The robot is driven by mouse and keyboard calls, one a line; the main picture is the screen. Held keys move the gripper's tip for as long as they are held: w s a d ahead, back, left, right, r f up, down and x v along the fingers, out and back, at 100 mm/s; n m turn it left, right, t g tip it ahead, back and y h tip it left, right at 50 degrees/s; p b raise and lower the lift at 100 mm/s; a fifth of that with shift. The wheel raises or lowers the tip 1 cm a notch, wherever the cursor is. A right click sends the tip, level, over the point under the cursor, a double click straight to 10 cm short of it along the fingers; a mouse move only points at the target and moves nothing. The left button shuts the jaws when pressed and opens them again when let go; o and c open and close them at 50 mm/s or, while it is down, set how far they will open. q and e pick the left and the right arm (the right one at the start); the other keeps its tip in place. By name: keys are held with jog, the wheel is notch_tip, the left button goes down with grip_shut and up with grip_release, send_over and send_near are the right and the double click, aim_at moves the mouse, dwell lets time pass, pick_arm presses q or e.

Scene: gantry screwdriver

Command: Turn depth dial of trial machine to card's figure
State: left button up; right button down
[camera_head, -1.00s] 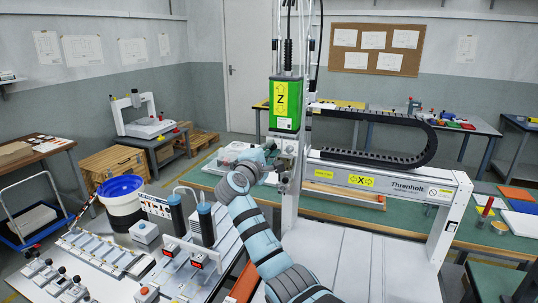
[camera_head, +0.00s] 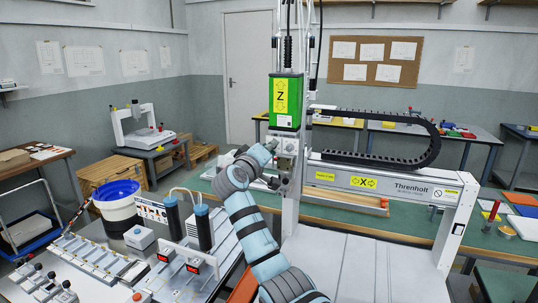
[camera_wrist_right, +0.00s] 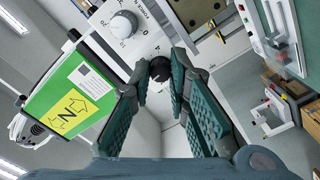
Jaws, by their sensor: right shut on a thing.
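The gantry machine's green Z head (camera_head: 285,101) hangs at the centre of the head view, with a small grey panel (camera_head: 290,147) below it. The right wrist view shows a white round dial (camera_wrist_right: 123,24) with printed figures around it and a small black knob (camera_wrist_right: 160,69) below, near a printed 4. My right gripper (camera_wrist_right: 158,78) has its teal fingers on either side of the black knob and is shut on it. In the head view my right gripper (camera_head: 266,152) is at the panel. The dial's setting is too small to read. I cannot pick out the card. My left gripper is not in view.
The gantry's X beam (camera_head: 400,186) with its black cable chain (camera_head: 430,140) extends right of the head. The white machine bed (camera_head: 345,265) is clear.

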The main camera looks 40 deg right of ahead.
jog(key=shift+f+m, duration=0.25)
jog(key=shift+m, duration=0.25)
jog(key=c, duration=1.7)
grip_release()
jog(key=shift+o, duration=0.9)
jog(key=shift+r, duration=0.15)
